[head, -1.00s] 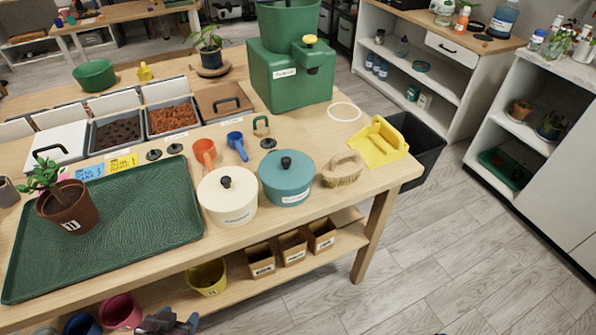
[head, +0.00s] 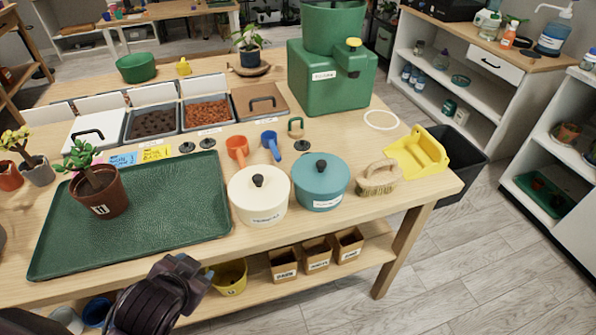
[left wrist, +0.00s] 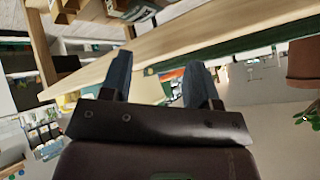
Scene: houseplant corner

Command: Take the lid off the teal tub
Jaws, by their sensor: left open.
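The teal tub (head: 320,194) stands on the wooden table near its front edge, right of a cream tub (head: 262,206). My right gripper is not in view.
A brush (head: 378,180) stands close to the right of the teal tub, with a yellow dustpan (head: 417,153) beyond. Orange (head: 237,150) and blue scoops (head: 270,146) lie behind the tubs. A green tray (head: 140,235) with a potted plant (head: 98,192) fills the table's left.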

